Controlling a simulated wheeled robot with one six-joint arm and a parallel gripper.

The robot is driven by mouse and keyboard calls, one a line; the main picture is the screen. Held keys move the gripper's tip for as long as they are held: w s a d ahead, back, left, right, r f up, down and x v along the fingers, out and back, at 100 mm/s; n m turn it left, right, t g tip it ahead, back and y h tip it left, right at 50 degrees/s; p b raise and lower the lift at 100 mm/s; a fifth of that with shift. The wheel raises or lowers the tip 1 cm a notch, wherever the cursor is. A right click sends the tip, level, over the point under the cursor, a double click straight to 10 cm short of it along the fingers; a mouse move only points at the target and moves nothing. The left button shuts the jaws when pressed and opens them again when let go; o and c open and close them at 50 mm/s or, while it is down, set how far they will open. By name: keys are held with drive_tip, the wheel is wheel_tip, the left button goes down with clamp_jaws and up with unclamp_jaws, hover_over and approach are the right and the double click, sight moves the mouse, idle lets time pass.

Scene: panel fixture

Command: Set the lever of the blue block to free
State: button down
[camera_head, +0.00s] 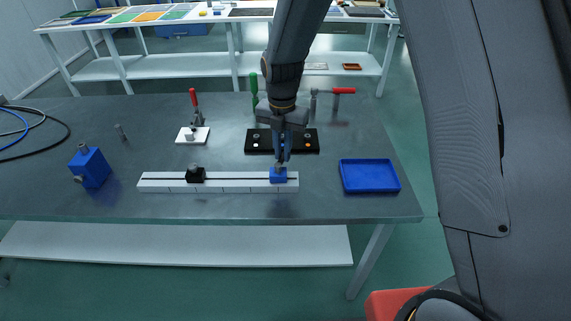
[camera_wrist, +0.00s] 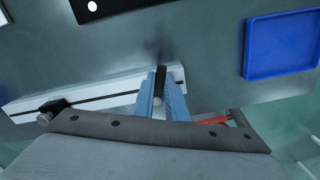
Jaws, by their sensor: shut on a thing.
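The small blue block (camera_head: 279,175) sits on the white slotted rail (camera_head: 235,185), near its right end. My gripper (camera_head: 281,160) points down directly above the block, with its fingertips at the block's top. In the wrist view, my gripper (camera_wrist: 160,88) has its fingers close together around a small dark part at the right end of the rail (camera_wrist: 100,90). This appears to be the block's lever; its setting cannot be read. The fingers hide most of the block there.
A black block (camera_head: 195,174) with a knob sits on the rail to the left. A blue tray (camera_head: 370,176) lies to the right, a black plate (camera_head: 262,147) behind. A red-handled clamp (camera_head: 194,115) and a larger blue block (camera_head: 90,168) stand left. The table front is clear.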

drive_tip(key=shift+w+a+n, duration=0.1)
drive_tip(key=shift+a+n, duration=0.2)
drive_tip(key=shift+n, duration=0.55)
drive_tip(key=shift+a+n, duration=0.25)
drive_tip(key=shift+n, duration=0.6)
drive_tip(key=c, duration=1.8)
unclamp_jaws()
drive_tip(key=shift+o, duration=0.2)
wheel_tip(320, 180, up, 7)
drive_tip(key=p, duration=0.4)
